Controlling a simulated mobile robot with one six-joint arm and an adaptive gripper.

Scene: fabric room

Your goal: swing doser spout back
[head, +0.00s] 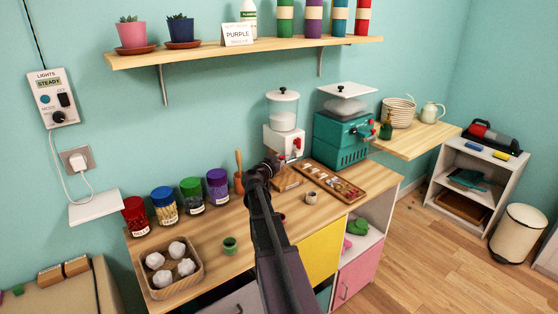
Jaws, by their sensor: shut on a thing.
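The doser (284,112) is a white unit with a clear jar and a dark-knobbed lid, at the back of the wooden worktop by the wall. A red part (297,143) shows at the right of its white base. My gripper (272,160) is at the lower left front of the doser, with my dark arm reaching up from the bottom of the head view. It is shut on what appears to be the doser spout, which is mostly hidden behind the gripper. The spout's exact angle cannot be told.
A teal machine (342,140) stands right of the doser. A wooden tray of small items (333,181) and a small cup (311,197) lie right of my gripper. Several coloured jars (191,194) stand at left, behind a tray of white lumps (192,247). A shelf (200,53) hangs above.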

